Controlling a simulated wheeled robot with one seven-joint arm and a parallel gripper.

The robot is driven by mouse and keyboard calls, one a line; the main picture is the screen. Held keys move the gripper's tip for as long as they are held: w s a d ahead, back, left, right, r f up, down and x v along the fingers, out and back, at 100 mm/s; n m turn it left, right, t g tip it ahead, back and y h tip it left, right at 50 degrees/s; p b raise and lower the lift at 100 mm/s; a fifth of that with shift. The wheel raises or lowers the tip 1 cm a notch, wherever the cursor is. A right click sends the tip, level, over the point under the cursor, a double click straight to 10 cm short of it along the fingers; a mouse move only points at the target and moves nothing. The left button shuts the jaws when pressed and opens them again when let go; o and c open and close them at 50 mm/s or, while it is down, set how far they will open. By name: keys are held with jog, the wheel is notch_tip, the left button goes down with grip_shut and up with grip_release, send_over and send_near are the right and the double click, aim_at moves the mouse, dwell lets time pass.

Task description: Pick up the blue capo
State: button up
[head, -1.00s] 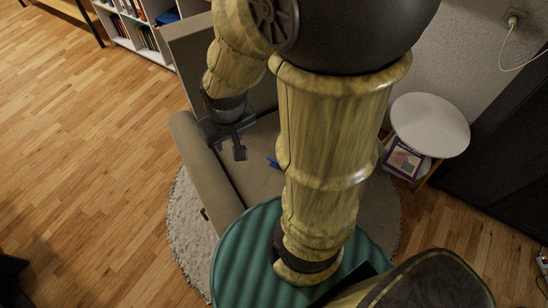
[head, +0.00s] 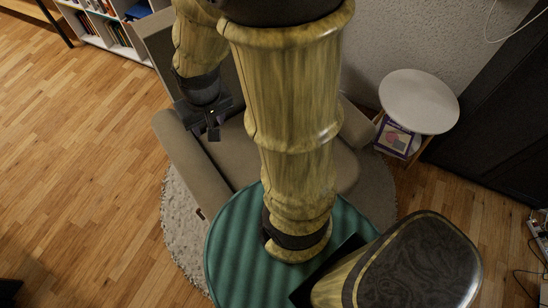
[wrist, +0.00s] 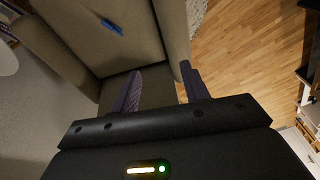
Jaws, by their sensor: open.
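The blue capo (wrist: 112,27) lies on the seat of a beige armchair (wrist: 150,45), near the top of the wrist view and left of its middle. In the head view my arm hides the capo. My gripper (wrist: 161,68) is open and empty, with its two dark fingers apart. The capo is beyond the fingertips and to the left of them in the wrist view, not between them. In the head view my gripper (head: 204,133) hangs over the left part of the armchair (head: 185,150), close to its left armrest.
A round green ribbed table (head: 235,235) stands in front of the armchair. A small white side table (head: 418,100) with a purple-edged book or box (head: 394,139) below its top is at the right. A bookshelf (head: 108,30) stands at the back left. Wooden floor (head: 80,150) at the left is clear.

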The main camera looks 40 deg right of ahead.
jog(key=w+d+f+m+g+b, duration=0.2)
jog(key=w+d+f+m+b, duration=0.2)
jog(key=f+m, duration=0.5)
jog(key=w+d+f+m+g+h+b, duration=0.1)
jog(key=w+d+f+m+b, duration=0.3)
jog(key=d+f+m+b, duration=0.5)
jog(key=w+d+f+m+g+h+b, duration=0.1)
jog(key=w+d+f+m+g+b, duration=0.2)
jog(key=f, duration=1.9)
jog(key=w+d+m+b, duration=0.1)
jog(key=d+m+b, duration=0.3)
jog(key=m, duration=0.3)
jog(key=shift+d+m, duration=0.3)
jog(key=shift+d, duration=0.5)
jog(key=b+x, duration=0.2)
jog(key=x, duration=1)
jog(key=shift+s+d, duration=0.1)
jog(key=shift+s, duration=0.05)
jog(key=shift+f, duration=0.15)
